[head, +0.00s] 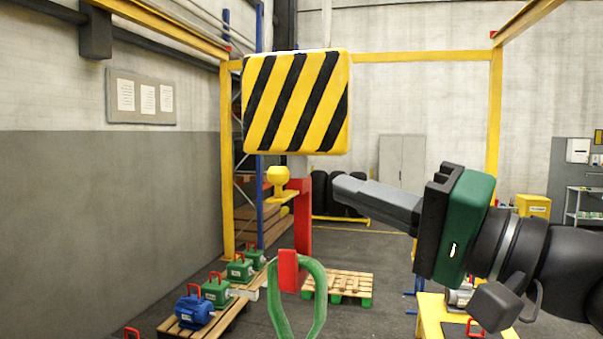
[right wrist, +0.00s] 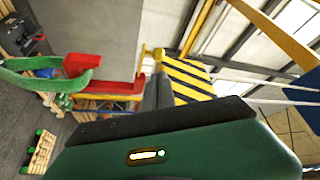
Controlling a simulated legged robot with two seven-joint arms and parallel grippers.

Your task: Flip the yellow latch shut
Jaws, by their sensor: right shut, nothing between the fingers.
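A yellow latch with a round knob (head: 278,176) sits on the left side of the red hook (head: 303,218), below the yellow-and-black striped block (head: 297,102). The latch's lower part extends left of the hook's shank. A green sling (head: 318,305) hangs at the red hook tip; it also shows in the right wrist view (right wrist: 38,64). My right gripper (head: 345,186) comes in from the right with its fingers shut and empty. Its tips are right of the hook and appear apart from the latch. The striped block also shows in the right wrist view (right wrist: 188,80). My left gripper is not in view.
A pallet (head: 345,284) lies on the floor behind the hook. Green and blue machines (head: 194,312) with red handles stand on a pallet at lower left. A yellow table (head: 432,312) is below my right arm. A yellow frame (head: 495,120) spans the back.

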